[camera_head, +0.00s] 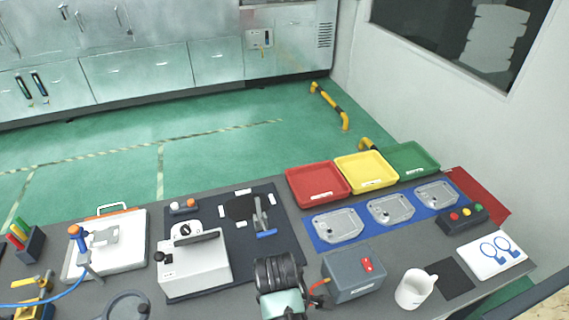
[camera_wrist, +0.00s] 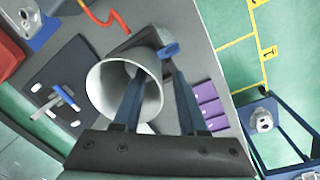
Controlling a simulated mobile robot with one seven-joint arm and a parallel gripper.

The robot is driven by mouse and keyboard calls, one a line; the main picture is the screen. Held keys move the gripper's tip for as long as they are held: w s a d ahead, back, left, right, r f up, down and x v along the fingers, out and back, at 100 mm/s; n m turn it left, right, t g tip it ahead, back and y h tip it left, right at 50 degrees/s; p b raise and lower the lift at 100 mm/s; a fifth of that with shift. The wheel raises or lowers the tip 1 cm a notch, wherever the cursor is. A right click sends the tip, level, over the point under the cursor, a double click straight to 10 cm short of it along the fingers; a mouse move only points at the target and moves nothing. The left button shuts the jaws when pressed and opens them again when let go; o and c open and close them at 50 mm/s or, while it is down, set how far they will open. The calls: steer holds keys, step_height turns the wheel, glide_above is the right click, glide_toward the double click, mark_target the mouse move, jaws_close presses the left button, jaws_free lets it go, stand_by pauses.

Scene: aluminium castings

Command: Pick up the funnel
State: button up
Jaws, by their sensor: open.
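The funnel (camera_wrist: 101,88) is a large pale grey-white cone in the wrist view, with its wide round mouth turned toward the camera. My gripper (camera_wrist: 158,70) is open there, with two dark blue fingers reaching up the picture. The left finger overlaps the funnel's mouth; the right finger is beside the funnel. I cannot tell whether either touches it. The funnel's narrow end is hidden. A blue piece shows just right of it. I cannot make out the funnel in the head view.
On the grey bench are a white mug (camera_head: 413,290), a grey switch box (camera_head: 352,279) with a red cable, and a white-grey machine (camera_head: 195,268). A dark mat (camera_wrist: 57,75) lies left of the funnel in the wrist view; purple boxes (camera_wrist: 207,104) are at its right.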

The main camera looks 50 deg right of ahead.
steer(key=shift+d+f, duration=0.1)
steer(key=shift+f, duration=0.75)
jaws_close()
stand_by(0.8)
